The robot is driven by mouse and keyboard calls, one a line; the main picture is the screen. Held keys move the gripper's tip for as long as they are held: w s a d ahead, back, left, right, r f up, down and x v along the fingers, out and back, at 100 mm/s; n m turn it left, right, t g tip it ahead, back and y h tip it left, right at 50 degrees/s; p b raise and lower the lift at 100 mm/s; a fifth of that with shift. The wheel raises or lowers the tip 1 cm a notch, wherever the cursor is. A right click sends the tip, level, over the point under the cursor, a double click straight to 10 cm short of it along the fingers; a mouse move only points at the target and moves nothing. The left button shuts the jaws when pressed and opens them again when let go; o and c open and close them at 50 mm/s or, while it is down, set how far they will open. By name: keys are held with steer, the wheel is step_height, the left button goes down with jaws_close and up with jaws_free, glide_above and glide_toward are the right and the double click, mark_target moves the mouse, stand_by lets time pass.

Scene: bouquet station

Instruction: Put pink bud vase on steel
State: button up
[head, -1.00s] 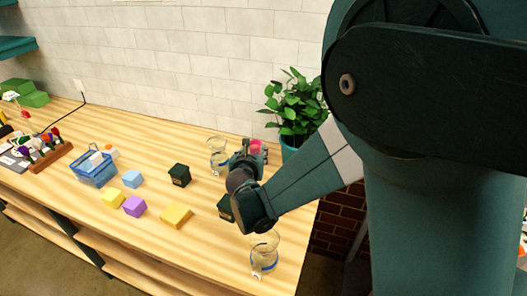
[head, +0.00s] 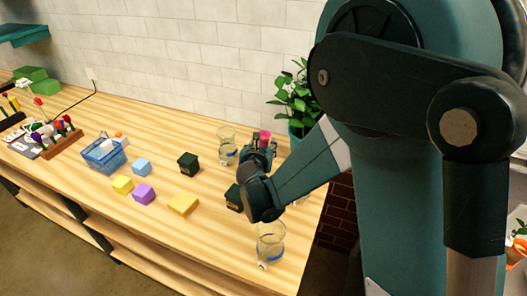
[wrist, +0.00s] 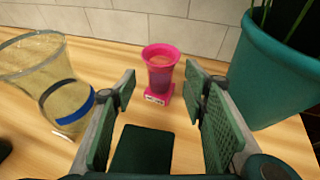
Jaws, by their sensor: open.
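The pink bud vase (wrist: 160,70) stands upright on the wooden counter in the wrist view, with a small white label at its base. It also shows in the head view (head: 265,136), partly hidden behind my gripper (head: 260,152). My gripper (wrist: 160,90) is open and empty. Its two green-padded fingers are on either side of the line to the vase, which stands a little beyond the fingertips. I cannot pick out a steel surface for sure; a grey plate with white cards (head: 20,146) lies at the far left.
A glass vase with a blue band (wrist: 40,75) is left of my fingers. A teal plant pot (wrist: 268,75) is close on the right. A dark green box (wrist: 143,150) is below the fingers. Coloured blocks and a blue basket (head: 104,155) stand further left.

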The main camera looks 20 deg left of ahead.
mark_target(263, 142)
steer(key=shift+w, duration=0.15)
steer(key=shift+b+x, duration=0.35)
steer(key=shift+x, duration=2.2)
steer(key=shift+c, duration=0.3)
jaws_close()
